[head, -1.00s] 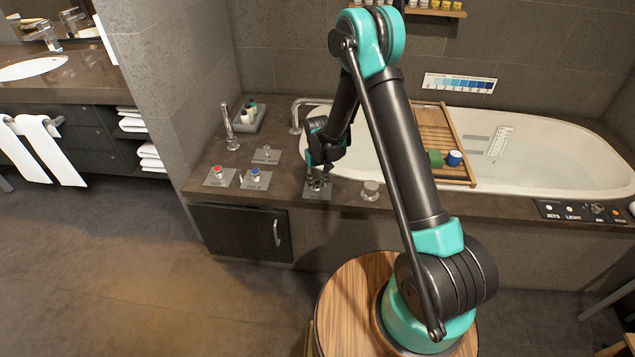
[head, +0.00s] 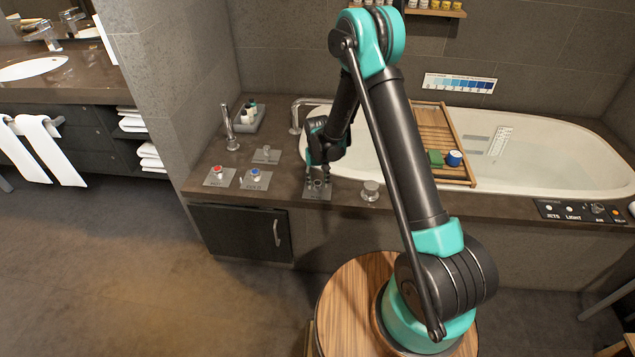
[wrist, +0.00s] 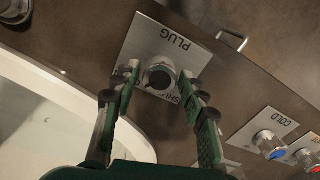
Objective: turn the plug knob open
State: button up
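The plug knob (wrist: 158,76) is a round metal knob with a dark centre on a silver plate (wrist: 150,45) marked PLUG, with a partly hidden word below it. In the wrist view my gripper (wrist: 162,84) has one finger on each side of the knob, with small gaps showing between fingers and knob. It is open. In the head view my gripper (head: 319,178) reaches down over the plug plate (head: 317,193) at the tub deck's front edge. The knob is largely hidden there by the fingers.
The cold knob (head: 255,174) and red-marked knob (head: 218,172) sit on plates to the left. Another metal knob (head: 370,190) stands close on the right. The spout (head: 296,117) and bathtub (head: 540,150) are behind. A cabinet handle (wrist: 233,38) shows in the wrist view.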

aim_at(318, 183)
jog(key=shift+o, duration=0.7)
notch_tip(318, 183, up, 12)
jog(key=shift+d, duration=0.1)
dwell(0.4)
